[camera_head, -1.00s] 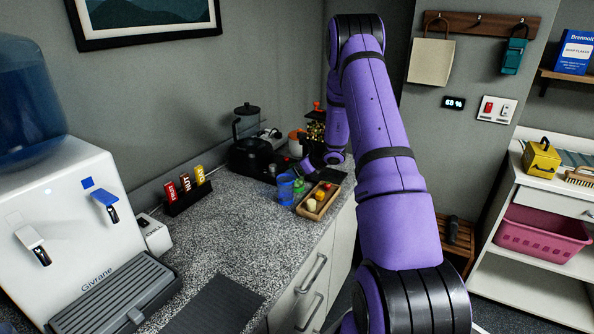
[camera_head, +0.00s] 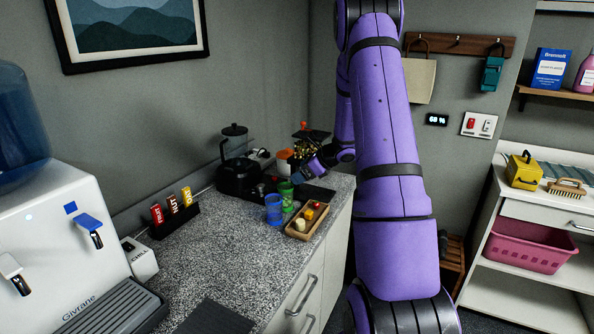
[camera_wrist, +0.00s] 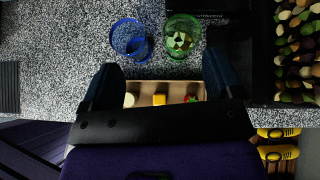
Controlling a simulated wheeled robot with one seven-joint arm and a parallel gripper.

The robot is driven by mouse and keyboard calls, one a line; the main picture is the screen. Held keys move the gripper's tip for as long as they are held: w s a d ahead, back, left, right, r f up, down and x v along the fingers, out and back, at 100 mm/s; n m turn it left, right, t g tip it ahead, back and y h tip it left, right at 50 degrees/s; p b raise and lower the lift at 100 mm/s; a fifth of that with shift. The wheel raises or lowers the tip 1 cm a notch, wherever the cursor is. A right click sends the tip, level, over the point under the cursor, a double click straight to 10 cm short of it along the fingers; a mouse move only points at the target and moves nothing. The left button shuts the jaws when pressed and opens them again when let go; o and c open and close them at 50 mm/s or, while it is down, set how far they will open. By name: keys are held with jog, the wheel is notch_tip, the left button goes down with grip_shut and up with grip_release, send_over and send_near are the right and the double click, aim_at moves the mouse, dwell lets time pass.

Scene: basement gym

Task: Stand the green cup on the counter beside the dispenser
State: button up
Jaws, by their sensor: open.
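The green cup (camera_head: 286,191) stands upright on the speckled counter (camera_head: 225,250), next to the blue cup (camera_head: 273,209). In the wrist view the green cup (camera_wrist: 182,36) is right of the blue cup (camera_wrist: 130,38), a little beyond my fingertips. Pale shapes show inside it; I cannot tell whether they are contents. My gripper (camera_wrist: 160,74) is open and empty, its two fingers apart with the wooden tray (camera_wrist: 145,87) showing between them. In the head view my gripper (camera_head: 308,173) is small, near the cups. The white water dispenser (camera_head: 60,235) stands at the far left, away from the cup.
The wooden tray (camera_head: 298,235) with small items lies right of the cups. A black coffee maker (camera_head: 238,178) stands behind them. A card rack (camera_head: 174,220) and small white box (camera_head: 139,259) are near the dispenser. The counter's middle is clear, with a dark mat (camera_head: 215,318) in front.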

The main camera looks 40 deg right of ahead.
jog(key=s+a+r+n+g+y, duration=0.1)
jog(key=s+a+r+n+g, duration=0.1)
jog(key=s+a+r+n, duration=0.55)
jog(key=s+a+r+n+g, duration=0.25)
jog(key=a+r+n, duration=0.55)
jog(key=a+r, duration=0.65)
jog(key=s+a+n+h, duration=0.1)
jog(key=s+a+n, duration=0.2)
jog(key=s+n, duration=0.2)
jog(key=s+a+r+n+h, duration=0.1)
jog(key=s+a+n, duration=0.3)
jog(key=s, duration=0.5)
jog(key=s+a+r+n+h, duration=0.1)
jog(key=s+a+n+h, duration=0.2)
jog(key=s+n, duration=0.3)
jog(key=shift+s+a+r, duration=0.25)
jog(key=shift+s+a, duration=0.4)
